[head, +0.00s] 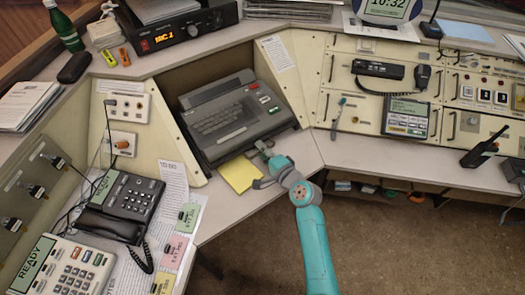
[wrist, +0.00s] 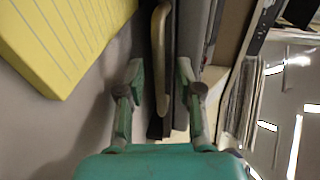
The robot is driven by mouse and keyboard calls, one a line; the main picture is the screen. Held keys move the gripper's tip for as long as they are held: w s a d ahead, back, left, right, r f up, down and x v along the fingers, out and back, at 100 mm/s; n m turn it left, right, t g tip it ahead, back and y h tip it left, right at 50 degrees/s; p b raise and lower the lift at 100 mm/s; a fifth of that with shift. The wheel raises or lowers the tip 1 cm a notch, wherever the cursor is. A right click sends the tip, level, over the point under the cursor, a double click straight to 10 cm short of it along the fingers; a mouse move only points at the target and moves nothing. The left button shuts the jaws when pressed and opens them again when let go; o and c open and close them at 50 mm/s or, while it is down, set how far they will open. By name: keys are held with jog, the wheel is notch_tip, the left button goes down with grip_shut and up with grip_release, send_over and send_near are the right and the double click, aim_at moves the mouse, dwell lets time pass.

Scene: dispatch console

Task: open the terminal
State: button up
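The terminal (head: 222,118), a dark grey unit with a keyboard and a red and a green button, sits in a recess of the console in the head view. It looks closed. A pale bar handle (wrist: 160,55) shows at its front edge in the wrist view. My gripper (head: 264,170) is at the terminal's front right edge. In the wrist view my gripper (wrist: 158,80) is open, with one finger on each side of the handle and visible gaps to both. Whether the fingertips reach past the handle is hard to tell.
A yellow notepad (head: 241,173) lies on the desk just left of my gripper. A black phone (head: 120,205) and papers (head: 168,225) are at the left. Panels with a handset (head: 378,69) and a radio (head: 484,148) stand right. Bare desk lies right of my gripper.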

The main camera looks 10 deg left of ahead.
grip_shut()
jog(key=v, duration=0.3)
jog(key=f+v, duration=0.1)
jog(key=v, duration=0.3)
jog(key=f+v, duration=0.1)
jog(key=v, duration=0.2)
jog(key=shift+s+d+f, duration=0.1)
jog(key=shift+s+d, duration=0.1)
jog(key=shift+d, duration=0.2)
grip_release()
